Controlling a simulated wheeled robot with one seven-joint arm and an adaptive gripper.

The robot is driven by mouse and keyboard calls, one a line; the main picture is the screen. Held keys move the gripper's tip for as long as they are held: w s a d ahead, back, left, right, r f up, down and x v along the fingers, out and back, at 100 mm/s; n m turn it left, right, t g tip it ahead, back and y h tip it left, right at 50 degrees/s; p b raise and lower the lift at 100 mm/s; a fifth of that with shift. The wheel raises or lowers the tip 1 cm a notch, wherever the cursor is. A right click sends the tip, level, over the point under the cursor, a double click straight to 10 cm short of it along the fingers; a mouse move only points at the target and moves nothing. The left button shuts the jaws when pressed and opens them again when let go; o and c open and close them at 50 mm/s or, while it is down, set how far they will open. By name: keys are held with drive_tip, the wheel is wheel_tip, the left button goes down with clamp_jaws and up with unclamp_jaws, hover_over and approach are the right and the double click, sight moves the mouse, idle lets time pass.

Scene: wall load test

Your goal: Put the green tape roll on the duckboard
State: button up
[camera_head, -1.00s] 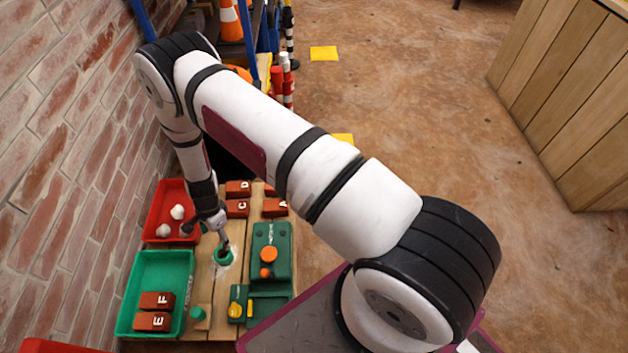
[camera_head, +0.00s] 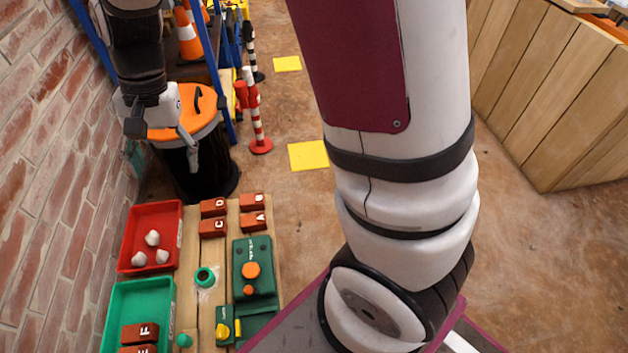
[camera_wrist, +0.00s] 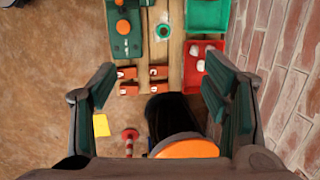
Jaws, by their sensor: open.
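The green tape roll (camera_head: 205,277) lies flat on the wooden duckboard (camera_head: 207,318), over a pale patch on its planks. In the wrist view the roll (camera_wrist: 163,31) shows at the top, on the planks (camera_wrist: 175,62), with nothing gripping it. My gripper (camera_head: 160,132) is raised well beyond the far end of the board, apart from the roll. In the wrist view its two fingers (camera_wrist: 160,92) are spread wide with nothing between them.
Red tray (camera_head: 132,240) with white lumps and green tray (camera_head: 125,305) line the brick wall. Lettered red blocks (camera_head: 213,227) and a green device (camera_head: 253,258) lie on the boards. An orange-lidded black bin (camera_head: 190,170) stands below my gripper, near a striped post (camera_head: 257,125).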

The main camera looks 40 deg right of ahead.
drive_tip(key=s+d+r+n, duration=0.2)
drive_tip(key=s+d+r, duration=0.1)
drive_tip(key=s+r, duration=0.3)
drive_tip(key=s+d+r+n, duration=0.1)
drive_tip(key=s+d+r, duration=0.3)
drive_tip(key=s, duration=0.5)
drive_tip(key=s+d+r+n+h, duration=0.1)
drive_tip(key=s+d+n+h, duration=0.1)
drive_tip(key=s, duration=1.3)
drive_tip(key=shift+d+r+n, duration=0.35)
drive_tip(key=shift+d+n, duration=0.25)
drive_tip(key=shift+n, duration=0.1)
drive_tip(key=shift+w, duration=0.1)
